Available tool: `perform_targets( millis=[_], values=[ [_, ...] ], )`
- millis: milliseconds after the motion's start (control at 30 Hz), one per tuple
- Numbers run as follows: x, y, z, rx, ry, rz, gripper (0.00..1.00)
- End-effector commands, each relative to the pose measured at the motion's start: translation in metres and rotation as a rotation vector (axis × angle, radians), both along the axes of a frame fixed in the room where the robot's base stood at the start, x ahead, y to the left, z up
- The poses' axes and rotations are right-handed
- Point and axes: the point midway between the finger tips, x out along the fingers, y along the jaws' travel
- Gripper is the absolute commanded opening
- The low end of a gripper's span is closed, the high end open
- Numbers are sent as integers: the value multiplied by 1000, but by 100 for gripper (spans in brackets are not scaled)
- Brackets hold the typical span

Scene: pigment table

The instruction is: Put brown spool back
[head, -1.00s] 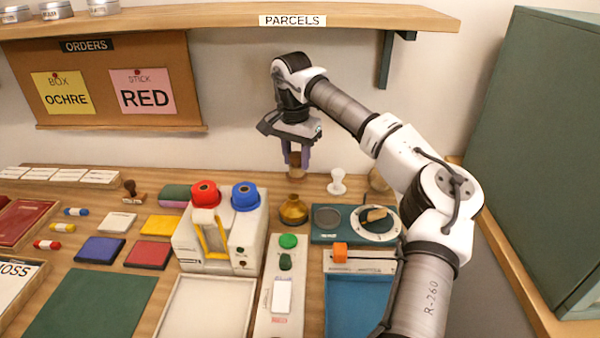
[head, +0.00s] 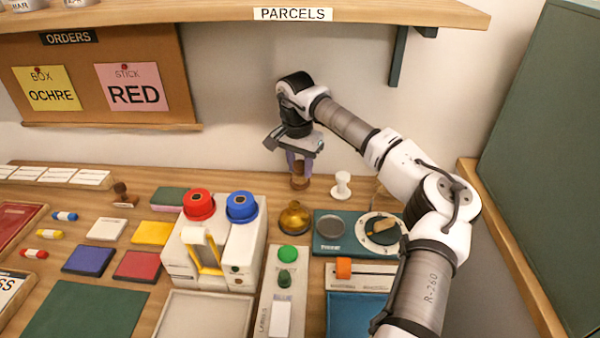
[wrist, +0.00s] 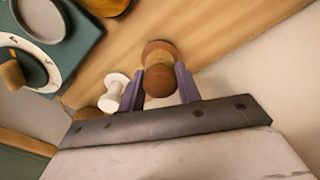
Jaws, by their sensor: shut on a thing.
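The brown spool (head: 300,179) is at the back of the table, near the wall. My gripper (head: 299,165) points down over it and is shut on it. In the wrist view the brown spool (wrist: 160,58) sits between the two purple fingers of my gripper (wrist: 158,82). The spool looks upright and at table level; I cannot tell whether its base touches the table. A white spool (head: 341,185) stands just to its right, and shows beside the fingers in the wrist view (wrist: 114,92).
A brass pot (head: 294,218) stands in front of the spool. A teal scale with a dial (head: 328,246) is at front right. A white machine with red and blue caps (head: 178,256) is at front left. The parcels shelf (head: 220,12) overhangs the back. Bare wood lies left of the spool.

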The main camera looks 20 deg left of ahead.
Motion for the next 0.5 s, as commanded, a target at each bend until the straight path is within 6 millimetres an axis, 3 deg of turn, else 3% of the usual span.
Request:
perform_targets(
  millis=[200, 500],
  values=[
    [0, -1, -27, 0, 2, -1, 8],
    [0, 0, -31, -1, 0, -1, 8]
  ],
)
